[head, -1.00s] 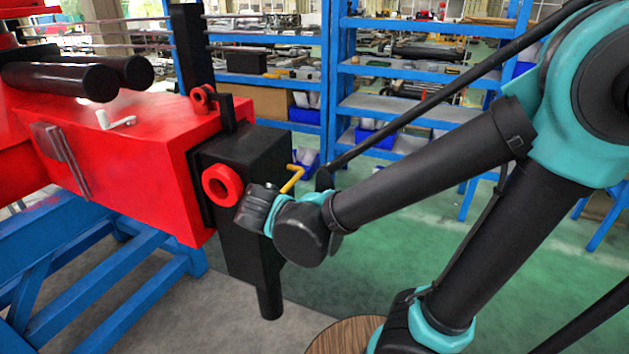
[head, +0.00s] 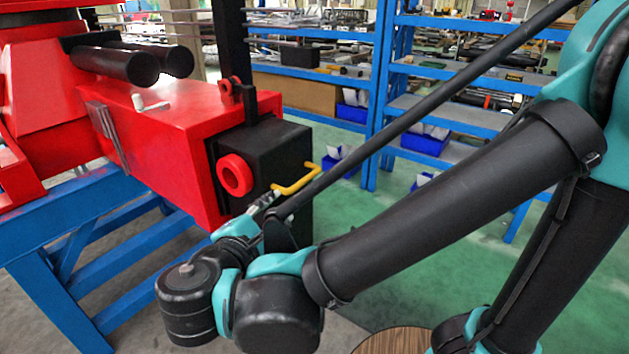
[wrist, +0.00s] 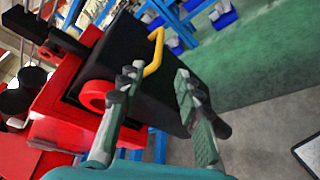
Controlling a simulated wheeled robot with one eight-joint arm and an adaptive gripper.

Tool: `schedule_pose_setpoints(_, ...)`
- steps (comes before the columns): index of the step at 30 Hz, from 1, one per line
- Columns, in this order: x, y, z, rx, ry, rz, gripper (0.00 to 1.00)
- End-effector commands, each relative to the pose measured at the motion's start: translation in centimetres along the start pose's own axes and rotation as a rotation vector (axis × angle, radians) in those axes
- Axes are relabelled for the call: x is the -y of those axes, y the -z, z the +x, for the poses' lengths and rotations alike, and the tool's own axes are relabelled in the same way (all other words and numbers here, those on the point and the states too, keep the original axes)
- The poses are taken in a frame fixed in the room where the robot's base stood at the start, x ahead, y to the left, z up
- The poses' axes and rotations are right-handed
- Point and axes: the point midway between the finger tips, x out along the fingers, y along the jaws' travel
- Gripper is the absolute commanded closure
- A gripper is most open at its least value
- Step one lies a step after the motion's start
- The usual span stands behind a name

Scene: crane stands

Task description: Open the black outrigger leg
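The black outrigger leg (head: 283,145) is a block at the end of the red beam, with a red ring (head: 235,175) on its front face. A yellow handle (head: 297,183) sticks out from its right side. In the wrist view the leg (wrist: 125,45) fills the upper middle and the handle (wrist: 155,52) stands near the fingertips. My gripper (wrist: 158,74) is open, its two fingers apart and pointing at the leg and handle. In the head view my gripper (head: 265,200) is just below and left of the handle, and my arm hides the lower leg.
The red beam (head: 165,135) rests on a blue stand (head: 90,230) at the left. Blue shelves (head: 385,100) with bins stand behind.

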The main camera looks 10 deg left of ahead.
Motion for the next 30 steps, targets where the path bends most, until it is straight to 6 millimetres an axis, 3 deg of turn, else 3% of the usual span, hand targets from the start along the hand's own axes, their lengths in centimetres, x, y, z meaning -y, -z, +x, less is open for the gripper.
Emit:
schedule_pose_setpoints(8,-0.1,0.0,2.4,0.003,-0.003,-0.001,0.66)
schedule_pose_setpoints(30,-0.1,-0.1,14.7,0.004,-0.001,0.000,0.66)
